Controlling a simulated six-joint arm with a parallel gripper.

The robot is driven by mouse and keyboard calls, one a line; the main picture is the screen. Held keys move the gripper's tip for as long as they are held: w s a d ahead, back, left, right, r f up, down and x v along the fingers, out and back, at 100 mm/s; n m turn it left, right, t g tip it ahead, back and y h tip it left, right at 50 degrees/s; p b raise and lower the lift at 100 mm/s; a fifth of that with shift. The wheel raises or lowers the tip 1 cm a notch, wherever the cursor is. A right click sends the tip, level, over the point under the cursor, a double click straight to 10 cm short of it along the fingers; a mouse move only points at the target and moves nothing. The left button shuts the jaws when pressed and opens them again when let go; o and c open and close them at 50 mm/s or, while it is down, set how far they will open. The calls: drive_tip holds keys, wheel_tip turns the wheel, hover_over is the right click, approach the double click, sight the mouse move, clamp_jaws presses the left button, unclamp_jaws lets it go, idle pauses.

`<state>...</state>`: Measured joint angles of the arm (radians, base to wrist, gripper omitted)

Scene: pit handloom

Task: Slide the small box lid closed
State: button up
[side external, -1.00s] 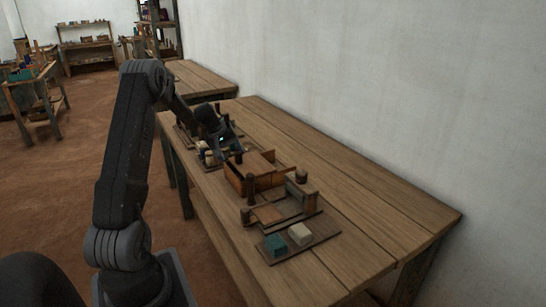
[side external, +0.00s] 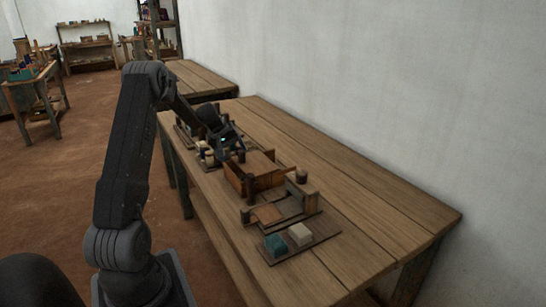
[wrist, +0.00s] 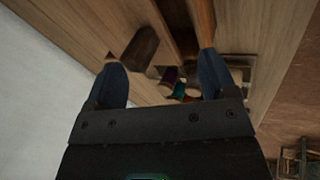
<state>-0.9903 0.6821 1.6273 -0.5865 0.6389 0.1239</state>
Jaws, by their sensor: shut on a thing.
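The small wooden box (side external: 252,186) sits on the bench in the side view, with an orange-brown front wall. Its flat wooden lid (side external: 262,166) lies across the top. My gripper (side external: 239,156) is at the box's far left end, low at the lid. In the wrist view my gripper's two dark fingers (wrist: 162,74) stand apart, shut on the lid's grip; the exact contact is hard to make out. Between and beyond the fingers, small coloured pieces (wrist: 180,90) show in an opening.
A wooden tray frame with posts (side external: 272,213) stands nearer than the box, with a teal block (side external: 275,244) and a cream block (side external: 300,234) beside it. Pale pieces (side external: 206,156) lie left of my gripper. The bench's right side (side external: 370,205) is clear.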

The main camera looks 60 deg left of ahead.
drive_tip(key=shift+s+d+f+g+h, duration=0.35)
drive_tip(key=shift+d+f, duration=0.15)
drive_tip(key=shift+d, duration=0.1)
drive_tip(key=shift+c, duration=1)
drive_tip(key=shift+w+a+r, duration=0.1)
drive_tip(key=shift+a+r, duration=0.05)
drive_tip(key=shift+r, duration=2.6)
